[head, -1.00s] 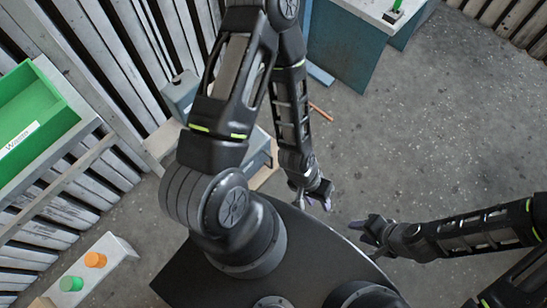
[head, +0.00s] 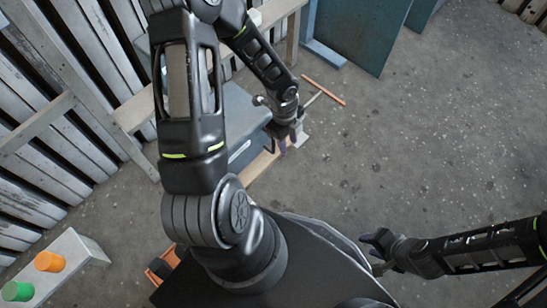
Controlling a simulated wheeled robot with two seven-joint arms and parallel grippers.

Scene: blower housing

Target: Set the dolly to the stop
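A blue-grey box-like body (head: 240,112) with a pale wooden edge (head: 262,165) stands left of centre, partly hidden behind my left arm; it may be the dolly. An orange-red bar (head: 323,90) lies on the floor to its upper right and may be the stop. A thin rod (head: 312,101) runs from near my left gripper towards this bar. My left gripper (head: 288,143) is at the right side of the box. Its fingers are small and partly hidden, so I cannot tell its opening or any contact. My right gripper (head: 371,252) is open and empty at the lower right.
A slatted wall (head: 45,130) runs along the left. Blue panels (head: 360,30) stand at the top. The floor at right is clear.

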